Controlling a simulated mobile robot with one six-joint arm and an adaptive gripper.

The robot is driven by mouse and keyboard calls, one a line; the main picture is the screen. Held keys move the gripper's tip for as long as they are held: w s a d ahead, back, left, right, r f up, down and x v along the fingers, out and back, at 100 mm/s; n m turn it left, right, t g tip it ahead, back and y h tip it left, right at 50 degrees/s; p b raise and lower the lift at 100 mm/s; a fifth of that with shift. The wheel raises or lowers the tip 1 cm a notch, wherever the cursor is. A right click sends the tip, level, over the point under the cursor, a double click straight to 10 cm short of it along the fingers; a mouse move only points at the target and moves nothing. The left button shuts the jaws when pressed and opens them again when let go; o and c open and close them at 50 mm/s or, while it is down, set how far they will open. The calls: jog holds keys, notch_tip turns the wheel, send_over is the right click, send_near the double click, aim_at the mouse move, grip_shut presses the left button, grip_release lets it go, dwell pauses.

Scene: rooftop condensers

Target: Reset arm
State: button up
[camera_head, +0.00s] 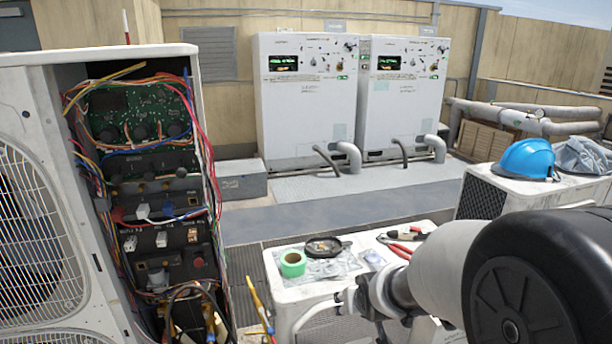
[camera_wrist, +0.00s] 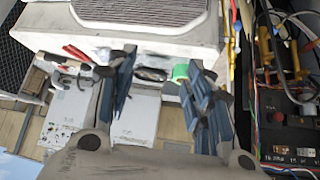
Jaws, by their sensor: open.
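My arm reaches in from the lower right in the head view, bent over the near white condenser. My gripper (camera_wrist: 158,95) shows in the wrist view with its two blue-grey fingers spread apart. It is open, with nothing between the fingers. In the head view the fingers cannot be made out behind my arm. The wrist picture looks upside down, with the near condenser's top at the upper part and the far white units (camera_wrist: 138,115) below it, seen between and beside the fingers.
An opened unit with a wired panel (camera_head: 150,190) stands at left. The near condenser (camera_head: 290,300) carries green tape (camera_head: 292,263), a dark round item (camera_head: 325,246) and red-handled pliers (camera_head: 402,250). A blue hard hat (camera_head: 527,160) sits at right. Far units (camera_head: 308,100) stand behind open floor.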

jog(key=s+d+r+g, duration=0.1)
jog(key=s+r, duration=0.2)
jog(key=s, duration=0.7)
jog(key=s+d+r+g, duration=0.1)
jog(key=s+r, duration=0.3)
jog(key=s, duration=0.6)
jog(key=s+d+r+g, duration=0.1)
jog(key=s+r, duration=0.2)
jog(key=s, duration=0.7)
jog(key=shift+s+r+m, duration=0.15)
jog(key=shift+r+m, duration=0.05)
jog(key=shift+m, duration=0.2)
